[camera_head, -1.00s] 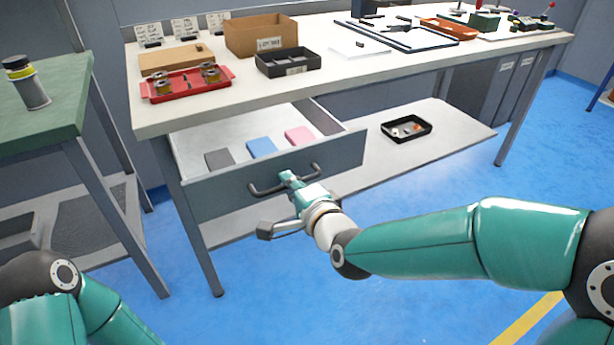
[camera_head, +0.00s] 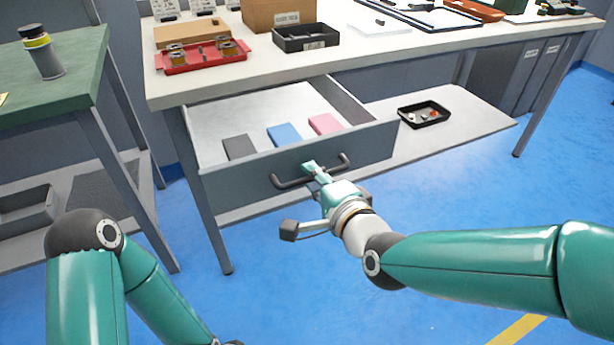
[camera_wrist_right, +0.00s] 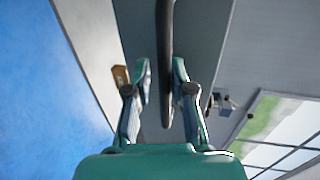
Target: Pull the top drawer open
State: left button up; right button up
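The top drawer (camera_head: 240,182) is a grey-fronted drawer under the white-topped bench, standing well open. Its dark handle (camera_head: 290,183) is a curved bar on the front. My right gripper (camera_head: 312,168) is at the handle's middle, its fingers closed in around the bar. In the right wrist view the handle (camera_wrist_right: 165,60) runs between the two narrowly spaced fingers of the gripper (camera_wrist_right: 162,85), nearer one of them. My left arm is at the lower left; its gripper is mostly cut off at the bottom edge (camera_head: 230,342).
Grey, blue and pink blocks lie in the drawer; the blue one (camera_head: 284,134) is in the middle. A red tray (camera_head: 203,63) and black bin (camera_head: 306,41) stand on the bench top. A black tray (camera_head: 424,118) rests on the lower shelf. A green table (camera_head: 75,95) stands left.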

jog(key=shift+r, duration=0.1)
jog(key=shift+d, duration=0.1)
jog(key=shift+s+d+r, duration=0.15)
jog(key=shift+s, duration=0.05)
jog(key=v, duration=0.6)
jog(key=shift+s, duration=0.4)
jog(key=shift+d, duration=0.15)
